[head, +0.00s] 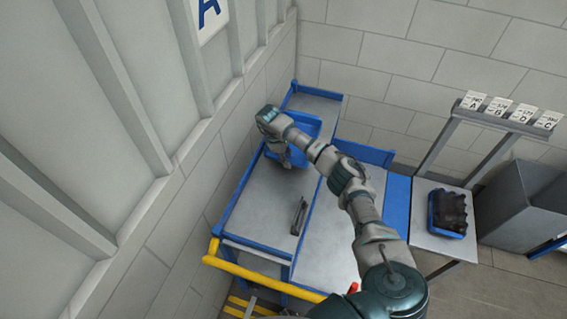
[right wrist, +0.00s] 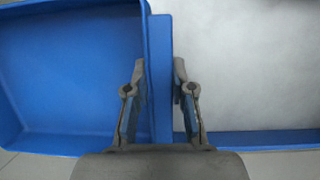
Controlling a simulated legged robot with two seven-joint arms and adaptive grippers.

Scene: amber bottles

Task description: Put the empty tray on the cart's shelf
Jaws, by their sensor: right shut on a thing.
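The blue tray (head: 308,122) is at the far part of the blue-framed cart, partly hidden by my right arm. In the right wrist view my right gripper (right wrist: 160,95) is shut on the tray's wall, one finger on each side. The visible part of the tray's inside (right wrist: 70,75) is empty. The cart's grey surface (head: 262,205) lies below and nearer; it cannot be told whether the tray touches it. My left gripper is not in view.
A dark item (head: 299,216) lies on the cart's grey surface. A yellow handle (head: 255,278) runs along the near end. A wall stands close on the left. At right, another blue tray (head: 434,213) with dark bottles stands on a side table beneath several letter cards (head: 510,112).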

